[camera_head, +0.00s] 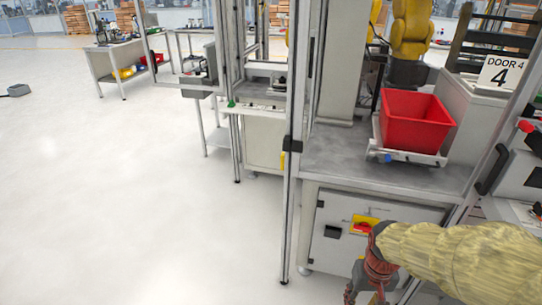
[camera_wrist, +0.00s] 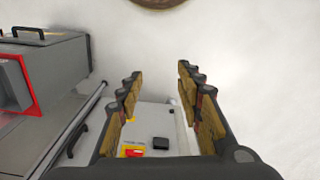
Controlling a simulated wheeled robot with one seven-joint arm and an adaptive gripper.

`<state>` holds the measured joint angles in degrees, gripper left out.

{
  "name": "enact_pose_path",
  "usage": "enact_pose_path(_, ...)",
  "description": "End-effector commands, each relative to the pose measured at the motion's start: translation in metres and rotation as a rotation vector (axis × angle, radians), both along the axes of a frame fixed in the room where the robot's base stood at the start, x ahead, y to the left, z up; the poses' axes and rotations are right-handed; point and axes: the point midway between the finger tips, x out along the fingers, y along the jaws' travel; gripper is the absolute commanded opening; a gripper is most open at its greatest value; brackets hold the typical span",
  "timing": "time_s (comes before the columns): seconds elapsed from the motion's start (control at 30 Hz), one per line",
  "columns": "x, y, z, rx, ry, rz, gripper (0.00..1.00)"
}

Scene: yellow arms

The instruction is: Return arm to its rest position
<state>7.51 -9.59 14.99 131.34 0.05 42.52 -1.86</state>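My arm (camera_head: 465,262) comes in from the lower right of the head view, wrapped in a tan cover. My gripper (camera_head: 363,296) hangs at the bottom edge of that view, in front of the grey cabinet, and is partly cut off. In the wrist view my gripper (camera_wrist: 160,95) shows two fingers spread apart. Nothing is between them. The cabinet front (camera_wrist: 150,118) with its red and yellow switch (camera_wrist: 131,150) shows beyond the fingers.
A red bin (camera_head: 415,122) sits on a tray on the metal worktop (camera_head: 335,155). A metal frame post (camera_head: 292,190) stands at the worktop's left corner. A yellow robot arm (camera_head: 411,30) stands behind. Open floor (camera_head: 110,200) lies to the left.

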Motion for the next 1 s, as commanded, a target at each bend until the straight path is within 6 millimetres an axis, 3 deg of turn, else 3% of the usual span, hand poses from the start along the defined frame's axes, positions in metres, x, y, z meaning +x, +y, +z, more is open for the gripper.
enact_pose_path(0.03,-0.012,0.005,0.025,-0.002,-0.017,-0.004,0.36)
enact_pose_path(0.23,-0.052,0.021,0.097,-0.01,-0.111,0.014,0.36)
enact_pose_path(0.4,-0.066,0.031,0.153,-0.02,-0.278,0.049,0.36)
enact_pose_path(0.6,-0.071,0.04,0.206,-0.026,-0.441,0.079,0.36)
enact_pose_path(0.8,-0.074,0.044,0.221,-0.024,-0.481,0.096,0.36)
enact_pose_path(1.0,-0.073,0.045,0.22,-0.024,-0.479,0.097,0.34)
